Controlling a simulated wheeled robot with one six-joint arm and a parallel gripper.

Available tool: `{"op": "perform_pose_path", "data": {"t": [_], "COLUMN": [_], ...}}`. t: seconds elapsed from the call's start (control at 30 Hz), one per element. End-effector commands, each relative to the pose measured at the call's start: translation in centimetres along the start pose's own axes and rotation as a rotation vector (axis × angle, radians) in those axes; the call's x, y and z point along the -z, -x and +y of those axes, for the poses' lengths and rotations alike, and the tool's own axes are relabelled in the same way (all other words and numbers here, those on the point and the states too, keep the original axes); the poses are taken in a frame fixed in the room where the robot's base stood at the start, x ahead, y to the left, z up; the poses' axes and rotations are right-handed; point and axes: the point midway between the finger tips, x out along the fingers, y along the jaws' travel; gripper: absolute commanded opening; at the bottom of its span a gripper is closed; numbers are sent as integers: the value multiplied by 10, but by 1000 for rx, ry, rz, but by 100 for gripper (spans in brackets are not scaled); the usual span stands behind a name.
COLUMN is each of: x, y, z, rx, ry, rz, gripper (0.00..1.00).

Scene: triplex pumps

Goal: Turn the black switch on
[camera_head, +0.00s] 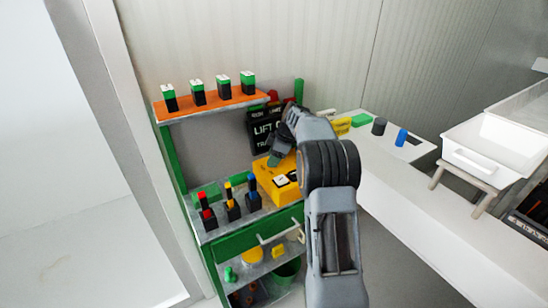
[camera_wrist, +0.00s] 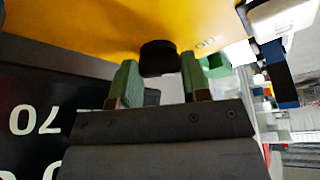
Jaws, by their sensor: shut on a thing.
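The black switch (camera_wrist: 158,58) sticks out from the yellow box (camera_wrist: 95,22) in the wrist view. My gripper (camera_wrist: 160,80) has its two green fingers on either side of the switch and is shut on it. In the head view the yellow box (camera_head: 268,184) stands on the workbench shelf. My gripper (camera_head: 274,159) is at its left far side there, and my arm covers part of the box. The switch itself is hidden in the head view. Which way the switch is turned cannot be told.
Black blocks with coloured tops (camera_head: 231,203) stand left of the box. An orange shelf (camera_head: 215,106) holds green-topped blocks above. A dark sign (camera_head: 262,132) stands close behind my gripper. A white counter (camera_head: 410,185) lies to the right.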

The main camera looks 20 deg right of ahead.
Motion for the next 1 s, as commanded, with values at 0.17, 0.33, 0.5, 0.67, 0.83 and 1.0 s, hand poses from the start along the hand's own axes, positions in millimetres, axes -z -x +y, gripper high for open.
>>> {"op": "perform_pose_path", "data": {"t": [0.17, 0.33, 0.5, 0.67, 0.83, 1.0], "x": [0, 0, 0, 0, 0, 0], "y": [1, 1, 1, 1, 1, 0], "z": [1, 1, 1, 1, 1, 1], "rx": [21, 31, 34, 34, 33, 34], "ry": [54, 79, 87, 88, 88, 87], "rz": [-1, -1, -1, -1, -1, -1], "gripper": [19, 19, 19, 19, 47, 64]}}
